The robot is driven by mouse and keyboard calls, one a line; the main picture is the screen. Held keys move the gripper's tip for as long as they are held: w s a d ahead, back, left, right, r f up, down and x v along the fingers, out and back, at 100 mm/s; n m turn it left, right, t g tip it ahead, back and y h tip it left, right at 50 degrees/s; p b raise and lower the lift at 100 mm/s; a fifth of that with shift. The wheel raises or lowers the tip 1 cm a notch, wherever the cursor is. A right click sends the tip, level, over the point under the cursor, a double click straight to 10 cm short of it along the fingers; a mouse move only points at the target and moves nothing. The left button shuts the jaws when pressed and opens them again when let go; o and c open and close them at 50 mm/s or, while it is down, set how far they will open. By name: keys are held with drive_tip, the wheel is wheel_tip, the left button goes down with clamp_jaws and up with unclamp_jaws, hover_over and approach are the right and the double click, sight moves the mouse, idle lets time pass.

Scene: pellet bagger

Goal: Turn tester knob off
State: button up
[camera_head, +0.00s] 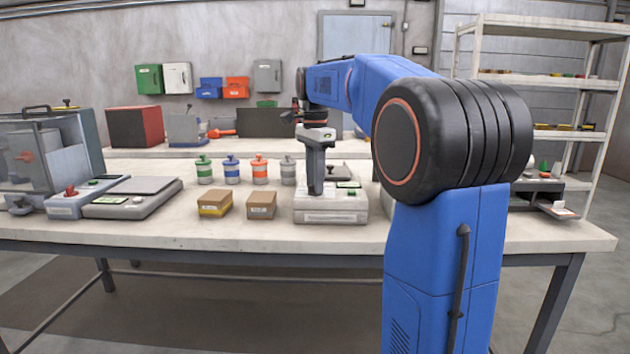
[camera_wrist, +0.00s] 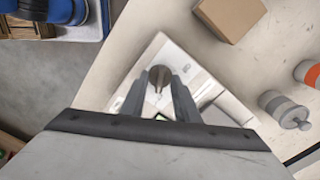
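A low white tester box (camera_head: 330,208) with a small green display stands near the front edge of the table. My gripper (camera_head: 315,190) points straight down onto it, its fingertips at the top of the box. In the wrist view a dark round knob (camera_wrist: 159,76) shows between the two fingers of my gripper (camera_wrist: 158,82). The fingers are apart, one on each side of it. I cannot tell whether they touch the knob or press on it. The fingers hide the knob in the head view, so its turn position does not show there.
Two cardboard boxes (camera_head: 238,204) and several capped bottles (camera_head: 260,168) stand left of the tester. A flat scale (camera_head: 134,196) and a box with a red knob (camera_head: 80,196) are farther left. The table's front strip (camera_head: 165,232) is clear.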

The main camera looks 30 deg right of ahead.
clamp_jaws()
drive_tip(key=shift+n, duration=0.3)
drive_tip(key=n, duration=1)
drive_tip(key=shift+n, duration=0.3)
drive_tip(key=n, duration=1.2)
drive_tip(key=shift+n, duration=0.5)
